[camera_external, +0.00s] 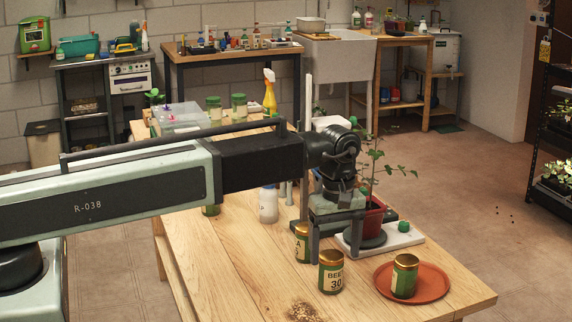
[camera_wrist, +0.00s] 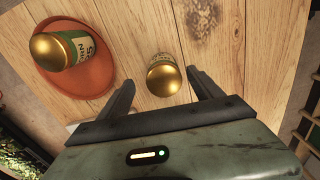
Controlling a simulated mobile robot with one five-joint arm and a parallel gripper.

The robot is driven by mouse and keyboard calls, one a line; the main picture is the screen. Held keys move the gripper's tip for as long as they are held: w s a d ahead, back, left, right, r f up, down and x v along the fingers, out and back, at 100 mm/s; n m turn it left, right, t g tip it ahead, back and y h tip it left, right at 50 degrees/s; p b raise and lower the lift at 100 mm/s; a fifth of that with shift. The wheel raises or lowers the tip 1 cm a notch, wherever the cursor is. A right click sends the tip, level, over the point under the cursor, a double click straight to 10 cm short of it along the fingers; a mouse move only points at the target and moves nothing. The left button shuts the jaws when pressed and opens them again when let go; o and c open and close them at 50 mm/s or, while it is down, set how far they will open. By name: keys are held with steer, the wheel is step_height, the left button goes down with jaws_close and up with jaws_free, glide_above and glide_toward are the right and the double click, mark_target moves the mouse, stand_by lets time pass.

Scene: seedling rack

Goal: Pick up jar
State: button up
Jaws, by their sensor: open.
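Several green jars with gold lids stand on the wooden table. The jar labelled "BEE… 30" (camera_external: 331,278) is near the front. Another jar (camera_external: 302,238) stands just behind it to the left, partly hidden. A third jar (camera_external: 405,279) stands on a terracotta saucer (camera_external: 440,283); in the wrist view this jar (camera_wrist: 80,48) is at upper left. My gripper (camera_external: 335,250) points down near the front jars, its fingers apart and empty. In the wrist view, one jar (camera_wrist: 163,76) is just beyond and between the fingertips of my gripper (camera_wrist: 163,92); its label is hard to read.
A plant in a red pot (camera_external: 373,219) stands right behind my gripper by a white board (camera_external: 407,238). A white bottle (camera_external: 268,206) and a partly hidden jar (camera_external: 211,210) are to the left. A yellow spray bottle (camera_external: 270,95) stands farther back. Bare wood lies at front left.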

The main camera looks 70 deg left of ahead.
mark_target(331, 275)
steer(key=f+b, duration=0.6)
steer(key=f, duration=0.1)
steer(key=shift+s+f, duration=0.1)
steer(key=shift+s, duration=0.15)
steer(key=shift+r, duration=0.2)
steer(key=c, duration=1.5)
step_height(331, 275, up, 10)
steer(key=p, duration=1)
steer(key=shift+r, duration=0.15)
